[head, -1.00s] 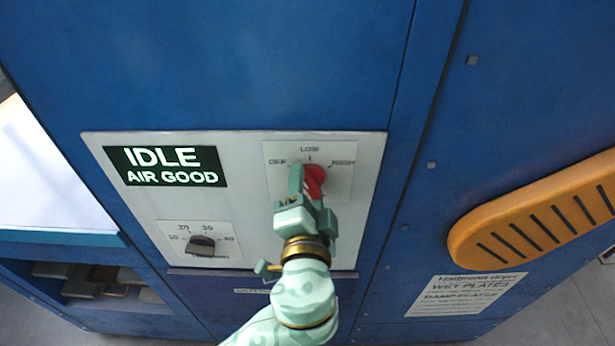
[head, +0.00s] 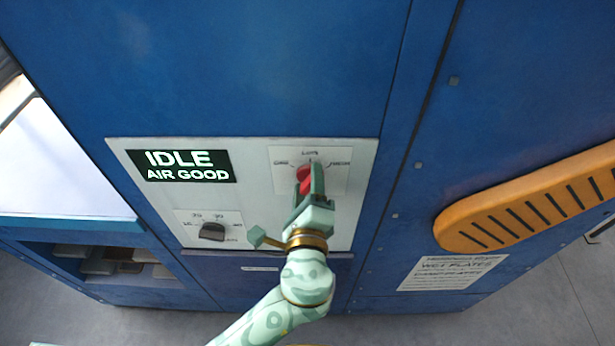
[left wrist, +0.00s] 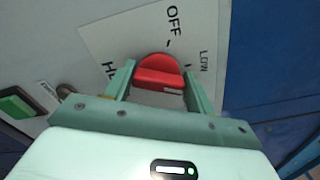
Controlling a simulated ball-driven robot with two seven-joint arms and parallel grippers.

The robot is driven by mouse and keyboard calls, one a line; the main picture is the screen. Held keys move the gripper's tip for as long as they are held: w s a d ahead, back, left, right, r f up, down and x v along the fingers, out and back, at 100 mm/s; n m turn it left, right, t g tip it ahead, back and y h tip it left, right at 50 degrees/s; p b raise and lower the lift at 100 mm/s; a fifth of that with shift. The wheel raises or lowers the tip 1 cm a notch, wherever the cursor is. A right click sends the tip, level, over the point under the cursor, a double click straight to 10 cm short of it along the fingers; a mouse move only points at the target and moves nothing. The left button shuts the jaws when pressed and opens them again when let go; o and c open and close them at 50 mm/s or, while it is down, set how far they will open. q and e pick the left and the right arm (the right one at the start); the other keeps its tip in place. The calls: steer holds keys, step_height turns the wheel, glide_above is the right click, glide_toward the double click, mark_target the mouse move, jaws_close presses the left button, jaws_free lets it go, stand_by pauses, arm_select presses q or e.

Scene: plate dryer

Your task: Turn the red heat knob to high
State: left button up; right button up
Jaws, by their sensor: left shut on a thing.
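The red heat knob (head: 303,177) sits on a white dial plate marked OFF, LOW and HIGH, at the upper right of the grey control panel (head: 265,215). My left gripper (head: 311,184) is at the knob in the head view, with a green finger covering its right part. In the left wrist view the red knob (left wrist: 160,72) sits between the two green fingers, and the gripper is shut on it. OFF and LOW show there, while HIGH is out of sight. Which mark the knob points at I cannot tell. My right gripper is not in view.
A black display (head: 187,166) reads IDLE, AIR GOOD. A dark knob (head: 212,231) with a number scale is at the panel's lower left.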

arm_select(q)
steer(key=m+p, duration=0.2)
steer(key=m, duration=0.1)
steer(key=shift+r+m, duration=0.1)
steer(key=shift+m, duration=0.2)
steer(key=shift+d+m+p, duration=0.1)
steer(key=shift+m+p, duration=0.9)
steer(key=shift+m, duration=0.5)
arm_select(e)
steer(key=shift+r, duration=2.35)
arm_select(q)
steer(key=o, duration=1)
